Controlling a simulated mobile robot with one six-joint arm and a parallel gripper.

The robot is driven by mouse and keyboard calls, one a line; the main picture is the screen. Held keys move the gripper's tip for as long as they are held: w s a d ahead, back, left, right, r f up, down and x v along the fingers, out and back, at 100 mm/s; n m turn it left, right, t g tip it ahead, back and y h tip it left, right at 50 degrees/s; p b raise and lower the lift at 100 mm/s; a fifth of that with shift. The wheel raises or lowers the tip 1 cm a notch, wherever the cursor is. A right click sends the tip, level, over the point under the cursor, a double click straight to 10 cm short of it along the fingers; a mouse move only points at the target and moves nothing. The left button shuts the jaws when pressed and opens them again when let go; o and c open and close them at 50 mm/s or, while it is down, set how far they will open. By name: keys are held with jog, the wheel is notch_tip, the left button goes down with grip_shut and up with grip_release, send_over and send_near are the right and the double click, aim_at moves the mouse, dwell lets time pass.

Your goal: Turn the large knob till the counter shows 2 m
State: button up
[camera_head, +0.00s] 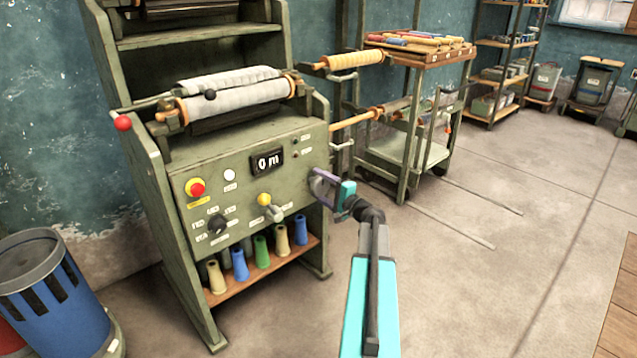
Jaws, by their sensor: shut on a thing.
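The counter (267,161) on the green machine's front panel reads 0 m. My gripper (322,186) reaches in from the lower right and is at the right part of this panel, below and right of the counter. It is shut on what appears to be the large knob there, which the gripper's purple and dark parts hide almost wholly. I cannot make out the knob's turn angle.
The panel (240,180) also bears a red button (197,188), a white button (229,175), a yellow-tipped lever (265,199) and a black selector (217,224). Rods with rolls (352,61) jut out at right. A blue bin (55,300) stands at left.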

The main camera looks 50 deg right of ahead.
jog(key=m+p, duration=0.2)
jog(key=m, duration=0.1)
jog(key=shift+w+r+m, duration=0.1)
jog(key=shift+r+m, duration=0.1)
jog(key=shift+m, duration=0.1)
jog(key=shift+f+m+p, duration=0.1)
jog(key=shift+m+p, duration=0.75)
jog(key=shift+m, duration=0.25)
jog(key=o, duration=1.1)
jog(key=shift+f, duration=0.1)
jog(key=shift+c, duration=0.2)
jog(key=s+a+p, duration=0.1)
jog(key=s, duration=1.3)
jog(key=shift+w+p, duration=0.1)
jog(key=shift+p, duration=0.2)
